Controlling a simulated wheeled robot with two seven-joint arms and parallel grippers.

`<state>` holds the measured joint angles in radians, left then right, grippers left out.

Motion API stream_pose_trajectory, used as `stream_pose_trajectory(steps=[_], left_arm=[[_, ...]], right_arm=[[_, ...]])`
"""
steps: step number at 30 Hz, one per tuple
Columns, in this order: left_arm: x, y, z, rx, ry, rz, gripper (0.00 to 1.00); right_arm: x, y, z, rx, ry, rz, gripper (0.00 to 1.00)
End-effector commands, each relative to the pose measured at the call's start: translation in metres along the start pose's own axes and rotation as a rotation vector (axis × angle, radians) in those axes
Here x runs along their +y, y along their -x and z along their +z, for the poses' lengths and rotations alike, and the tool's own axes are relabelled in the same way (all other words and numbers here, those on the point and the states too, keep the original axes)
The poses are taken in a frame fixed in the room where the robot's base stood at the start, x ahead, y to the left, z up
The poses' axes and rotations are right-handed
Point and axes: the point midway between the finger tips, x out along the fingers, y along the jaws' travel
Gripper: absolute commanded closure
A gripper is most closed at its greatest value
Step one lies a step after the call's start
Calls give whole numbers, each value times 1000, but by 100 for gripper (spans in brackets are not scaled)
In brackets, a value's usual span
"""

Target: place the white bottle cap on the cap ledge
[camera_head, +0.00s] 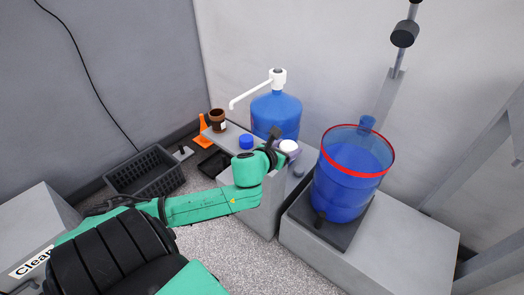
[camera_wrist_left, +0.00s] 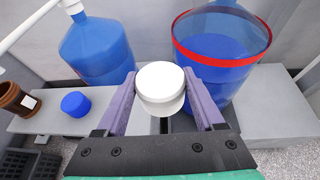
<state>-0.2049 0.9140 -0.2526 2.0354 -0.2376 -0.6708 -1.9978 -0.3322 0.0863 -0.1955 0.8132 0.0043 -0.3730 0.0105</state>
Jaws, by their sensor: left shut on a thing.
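The white bottle cap (camera_head: 289,146) is held at the end of my left arm in the head view. In the left wrist view the white cap (camera_wrist_left: 160,86) sits between the two purple fingers of my left gripper (camera_wrist_left: 159,75), which is shut on it. In the head view my left gripper (camera_head: 284,152) is over the right part of a grey ledge (camera_head: 227,136), between the two blue vessels. The ledge also shows in the left wrist view (camera_wrist_left: 38,122), below and left of the cap. How far the cap is above the surface cannot be told. My right gripper is not in view.
A blue cap (camera_head: 246,142) and a brown jar (camera_head: 217,117) stand on the ledge. Behind is a blue bottle with white pump (camera_head: 276,110). A red-banded blue barrel (camera_head: 345,185) stands right on a dark mat. A black crate (camera_head: 146,174) is on the floor left.

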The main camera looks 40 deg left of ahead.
Motion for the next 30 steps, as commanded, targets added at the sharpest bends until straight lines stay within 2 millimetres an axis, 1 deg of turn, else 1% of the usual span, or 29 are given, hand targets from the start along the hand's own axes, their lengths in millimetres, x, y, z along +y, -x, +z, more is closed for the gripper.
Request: stream_pose_trajectory(steps=[1, 2, 3, 6, 9, 11, 12, 14, 19, 24, 27, 30], left_arm=[[23, -20, 2, -13, -6, 35, 82], [37, -26, 12, -13, -2, 56, 82], [55, -32, 25, -12, 8, 84, 82], [93, -35, 56, -11, 38, 144, 82], [116, -30, 78, -11, 65, 181, 82], [123, -28, 84, -9, 77, 190, 82], [126, -28, 83, -7, 82, 193, 82], [126, -32, 73, -2, 87, 193, 82], [124, -54, 20, 1, 90, 191, 82], [122, -76, -32, -1, 92, 191, 82], [122, -86, -54, -3, 89, 192, 82], [121, -91, -66, -4, 86, 191, 82]], right_arm=[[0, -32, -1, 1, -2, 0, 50], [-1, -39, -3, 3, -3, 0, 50], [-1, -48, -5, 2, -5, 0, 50], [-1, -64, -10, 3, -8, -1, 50], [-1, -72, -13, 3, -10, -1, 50], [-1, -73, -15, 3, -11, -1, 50], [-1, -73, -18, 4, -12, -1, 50], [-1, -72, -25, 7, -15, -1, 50], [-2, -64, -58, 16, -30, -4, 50], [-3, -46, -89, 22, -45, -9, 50], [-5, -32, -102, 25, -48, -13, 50], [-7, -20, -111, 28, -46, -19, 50]])
